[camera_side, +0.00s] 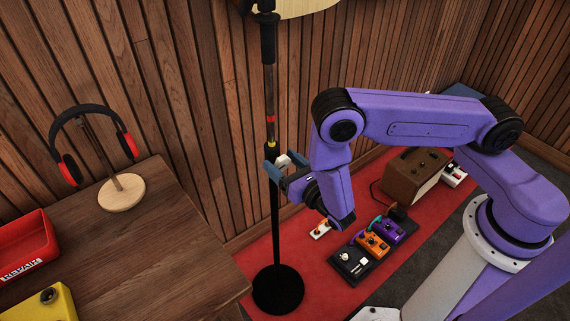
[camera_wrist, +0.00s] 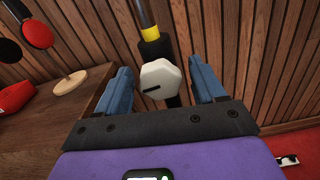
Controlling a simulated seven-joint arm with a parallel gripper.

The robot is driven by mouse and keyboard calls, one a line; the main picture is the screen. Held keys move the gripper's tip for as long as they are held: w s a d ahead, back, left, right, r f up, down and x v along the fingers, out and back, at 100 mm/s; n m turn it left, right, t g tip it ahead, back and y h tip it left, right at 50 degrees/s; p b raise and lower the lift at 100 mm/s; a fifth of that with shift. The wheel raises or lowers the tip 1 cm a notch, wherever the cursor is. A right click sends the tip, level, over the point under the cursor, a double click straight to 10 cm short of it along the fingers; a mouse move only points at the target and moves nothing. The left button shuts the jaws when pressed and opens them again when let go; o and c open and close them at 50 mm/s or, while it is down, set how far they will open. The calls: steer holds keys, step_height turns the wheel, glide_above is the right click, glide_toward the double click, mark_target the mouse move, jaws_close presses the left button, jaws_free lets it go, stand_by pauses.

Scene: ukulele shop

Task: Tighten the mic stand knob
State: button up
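The mic stand (camera_side: 276,215) stands upright on a round black base on the red rug, with yellow and red bands on its shaft. Its knob is white with a dark mark (camera_wrist: 160,82) and sits on the black collar; in the side view the white knob (camera_side: 283,161) shows beside the pole. My gripper (camera_wrist: 164,84) has two blue fingers spread apart, one on each side of the knob, with gaps on both sides in the wrist view. In the side view my gripper (camera_side: 279,170) is at the height of the knob, and its fingers partly hide it.
A wooden table (camera_side: 150,240) at left holds headphones on a stand (camera_side: 125,192), a red tray (camera_side: 25,243) and a yellow box (camera_side: 45,302). A pedalboard (camera_side: 352,263) and a brown amplifier (camera_side: 415,175) rest on the red rug. A slatted wooden wall is behind.

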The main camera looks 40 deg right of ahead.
steer(key=shift+s, duration=0.15)
steer(key=s, duration=1.7)
steer(key=w+n, duration=0.3)
steer(key=w, duration=0.2)
steer(key=w+n, duration=0.3)
steer(key=w, duration=0.3)
steer(key=w+n, duration=0.3)
steer(key=w, duration=0.2)
steer(key=shift+w, duration=0.25)
stand_by(0.3)
steer(key=c, duration=1)
